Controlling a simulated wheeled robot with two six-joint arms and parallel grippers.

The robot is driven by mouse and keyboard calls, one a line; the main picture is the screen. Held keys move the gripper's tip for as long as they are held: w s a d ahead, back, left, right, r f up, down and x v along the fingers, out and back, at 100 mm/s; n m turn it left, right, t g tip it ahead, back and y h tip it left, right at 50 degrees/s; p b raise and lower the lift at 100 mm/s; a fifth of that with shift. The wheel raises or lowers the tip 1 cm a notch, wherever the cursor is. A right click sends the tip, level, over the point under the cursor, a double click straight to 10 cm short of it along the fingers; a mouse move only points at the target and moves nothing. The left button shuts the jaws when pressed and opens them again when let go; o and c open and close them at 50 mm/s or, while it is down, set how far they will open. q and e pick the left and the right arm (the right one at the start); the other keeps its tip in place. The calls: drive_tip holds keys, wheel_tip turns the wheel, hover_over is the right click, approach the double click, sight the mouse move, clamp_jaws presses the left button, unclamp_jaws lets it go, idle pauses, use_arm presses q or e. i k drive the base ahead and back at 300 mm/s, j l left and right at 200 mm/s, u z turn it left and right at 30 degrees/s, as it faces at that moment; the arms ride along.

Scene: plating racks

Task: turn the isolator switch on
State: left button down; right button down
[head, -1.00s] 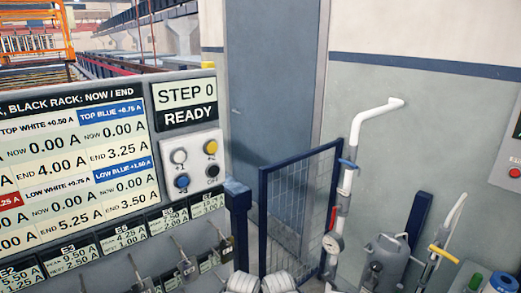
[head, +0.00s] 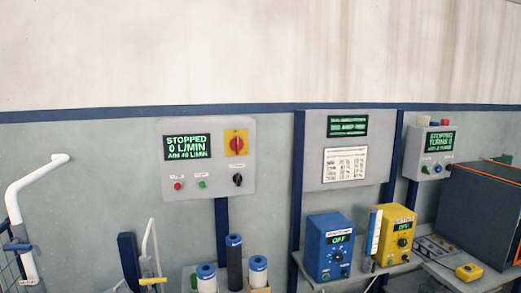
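A red rotary switch on a yellow plate, which looks like the isolator switch (head: 236,143), sits at the upper right of a grey wall control box (head: 207,184). I cannot read its position for certain; its red handle looks upright. The green display (head: 187,147) beside it reads STOPPED, 0 L/MIN. Below are a red button (head: 178,186), a green button (head: 202,184) and a black knob (head: 238,180). Neither of my grippers shows in the head view.
Blue-capped cylinders (head: 234,262) stand below the box. A bench at the right holds a blue unit (head: 329,248) reading OFF and a yellow unit (head: 394,236) reading ON. Another grey panel (head: 345,150) hangs above them.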

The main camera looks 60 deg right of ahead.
sight(237, 144)
drive_tip(key=z, duration=1.85)
